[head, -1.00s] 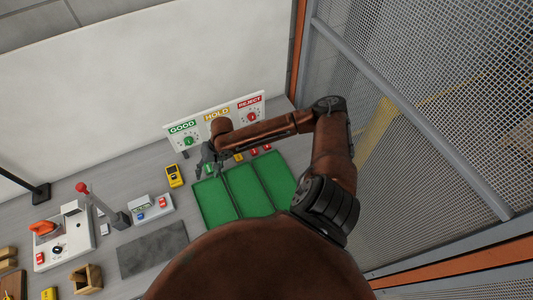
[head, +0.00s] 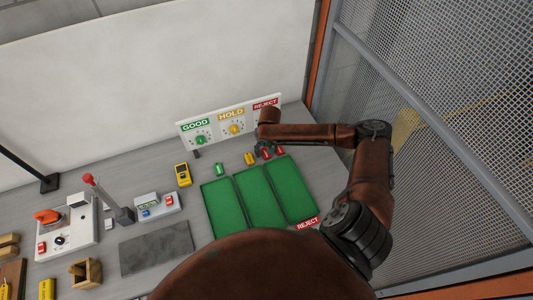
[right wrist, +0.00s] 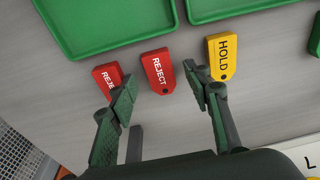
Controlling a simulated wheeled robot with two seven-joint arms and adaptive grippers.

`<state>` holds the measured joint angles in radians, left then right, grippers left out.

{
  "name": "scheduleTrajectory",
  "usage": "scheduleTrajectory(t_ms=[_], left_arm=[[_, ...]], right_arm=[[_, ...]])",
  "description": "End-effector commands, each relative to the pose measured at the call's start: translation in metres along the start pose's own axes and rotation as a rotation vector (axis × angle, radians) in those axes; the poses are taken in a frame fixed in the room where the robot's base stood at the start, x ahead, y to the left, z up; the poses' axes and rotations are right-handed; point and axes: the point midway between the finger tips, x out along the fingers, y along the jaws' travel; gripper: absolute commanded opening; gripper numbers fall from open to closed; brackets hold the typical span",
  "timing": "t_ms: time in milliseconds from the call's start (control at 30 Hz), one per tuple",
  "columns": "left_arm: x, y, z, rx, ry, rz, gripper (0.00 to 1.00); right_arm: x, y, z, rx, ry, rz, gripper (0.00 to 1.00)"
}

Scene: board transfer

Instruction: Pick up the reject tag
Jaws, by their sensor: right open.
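Two red reject tags lie flat on the grey bench, one (right wrist: 157,70) between the fingertips in the right wrist view, the other (right wrist: 106,77) left of it, partly hidden by a finger. They show small in the head view, the left one (head: 266,154) beside the right one (head: 279,150). My right gripper (right wrist: 164,92) is open and empty, its fingers pointing towards the first tag; contact cannot be told. In the head view the gripper (head: 262,147) is mostly under my arm. My left gripper is not in view.
A yellow hold tag (right wrist: 222,57) lies just right of the fingers. A green tag (head: 219,169) lies farther left. Green trays (head: 228,215) lie in front of the tags. A GOOD/HOLD/REJECT sign panel (head: 216,128) stands behind. A mesh fence (head: 450,110) stands at right.

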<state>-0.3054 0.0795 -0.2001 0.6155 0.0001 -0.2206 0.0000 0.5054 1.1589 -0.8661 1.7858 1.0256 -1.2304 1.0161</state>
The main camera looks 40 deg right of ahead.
Motion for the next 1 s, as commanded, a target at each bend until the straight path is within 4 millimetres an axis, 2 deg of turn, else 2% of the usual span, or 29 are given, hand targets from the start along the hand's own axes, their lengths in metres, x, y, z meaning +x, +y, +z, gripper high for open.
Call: scheduleTrajectory(t_ms=[100,333,833,1000], left_arm=[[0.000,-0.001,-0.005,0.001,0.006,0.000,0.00],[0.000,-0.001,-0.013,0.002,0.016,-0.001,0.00],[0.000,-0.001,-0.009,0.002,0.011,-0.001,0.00],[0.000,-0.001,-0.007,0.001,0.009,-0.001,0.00]], right_arm=[[0.009,-0.001,0.000,-0.001,0.000,-0.001,0.45],[0.010,-0.001,0.000,-0.001,0.001,-0.001,0.45],[0.009,-0.001,0.000,-0.001,0.000,-0.001,0.10],[0.009,-0.001,0.000,-0.001,0.000,-0.001,0.09]])
